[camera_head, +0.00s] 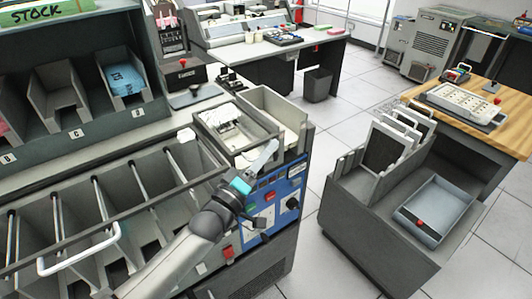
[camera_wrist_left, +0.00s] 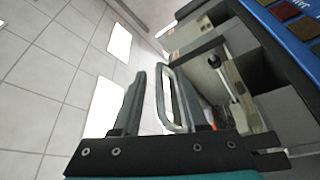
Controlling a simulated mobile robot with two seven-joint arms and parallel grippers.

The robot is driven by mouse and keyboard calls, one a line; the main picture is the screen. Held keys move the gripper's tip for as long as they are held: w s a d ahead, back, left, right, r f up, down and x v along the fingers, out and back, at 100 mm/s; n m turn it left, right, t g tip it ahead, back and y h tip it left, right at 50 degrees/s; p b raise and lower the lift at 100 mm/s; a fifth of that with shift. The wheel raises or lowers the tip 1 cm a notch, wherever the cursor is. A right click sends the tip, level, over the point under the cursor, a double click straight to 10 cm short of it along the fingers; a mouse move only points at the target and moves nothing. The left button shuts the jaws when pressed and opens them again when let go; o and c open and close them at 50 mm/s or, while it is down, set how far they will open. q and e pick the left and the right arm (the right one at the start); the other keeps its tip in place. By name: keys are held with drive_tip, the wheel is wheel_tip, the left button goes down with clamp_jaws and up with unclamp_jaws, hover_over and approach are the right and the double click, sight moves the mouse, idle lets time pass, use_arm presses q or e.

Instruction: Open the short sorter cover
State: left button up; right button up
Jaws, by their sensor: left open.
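The sorter (camera_head: 262,265) stands in the middle of the head view. Its row of pockets runs left, with a white bar handle (camera_head: 78,262) across the front. A boxy top unit (camera_head: 235,140) with two open-topped bays sits at its right end, above a blue control panel (camera_head: 290,190). My left gripper (camera_head: 266,156) is at the front edge of this unit. In the left wrist view its open fingers (camera_wrist_left: 162,105) reach towards a light grey loop handle (camera_wrist_left: 170,95), which shows between them. I cannot tell whether they touch it or which cover it belongs to. My right gripper is out of view.
A grey cart (camera_head: 350,222) with upright cards and a blue-grey tray (camera_head: 436,208) stands to the right. A stock rack (camera_head: 60,135) stands at the back left. A wooden table (camera_head: 505,135) is at the far right. Tiled floor (camera_head: 335,130) lies clear between the sorter and cart.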

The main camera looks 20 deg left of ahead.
use_arm(q)
drive_tip(key=shift+c, duration=0.2)
clamp_jaws()
drive_tip(key=shift+r, duration=0.1)
idle(1.2)
